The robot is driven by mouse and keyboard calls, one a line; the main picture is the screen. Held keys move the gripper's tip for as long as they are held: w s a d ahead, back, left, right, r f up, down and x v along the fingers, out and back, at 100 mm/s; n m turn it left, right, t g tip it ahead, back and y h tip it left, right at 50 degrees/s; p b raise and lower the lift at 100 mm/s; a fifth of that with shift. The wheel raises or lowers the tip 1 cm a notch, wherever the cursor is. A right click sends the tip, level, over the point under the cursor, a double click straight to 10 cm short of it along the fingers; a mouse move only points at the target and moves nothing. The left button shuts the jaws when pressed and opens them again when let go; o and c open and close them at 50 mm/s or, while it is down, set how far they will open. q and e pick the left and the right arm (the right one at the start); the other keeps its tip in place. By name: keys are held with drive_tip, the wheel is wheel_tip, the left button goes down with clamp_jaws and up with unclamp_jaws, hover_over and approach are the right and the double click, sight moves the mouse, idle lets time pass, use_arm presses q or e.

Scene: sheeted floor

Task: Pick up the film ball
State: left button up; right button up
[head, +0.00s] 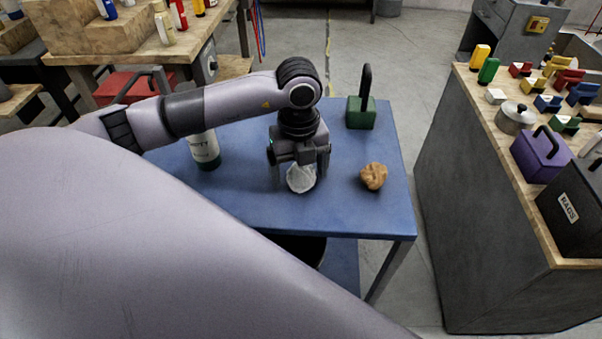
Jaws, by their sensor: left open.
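A crumpled whitish, translucent ball, which looks like the film ball (301,178), rests on the blue table (265,213). My left gripper (299,180) points down over it, with its open fingers on either side of the ball. I cannot tell whether the fingers touch it. The gripper body hides the ball's upper part. My right gripper is not in view.
A crumpled brown ball (373,176) lies to the right of the gripper. A green block with a black handle (361,113) stands behind it. A white bottle (205,147) stands at the left, under my arm. A cluttered workbench (480,150) is at the right.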

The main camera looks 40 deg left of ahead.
use_arm(q)
drive_tip(key=c, duration=1.1)
drive_tip(key=shift+o, duration=0.2)
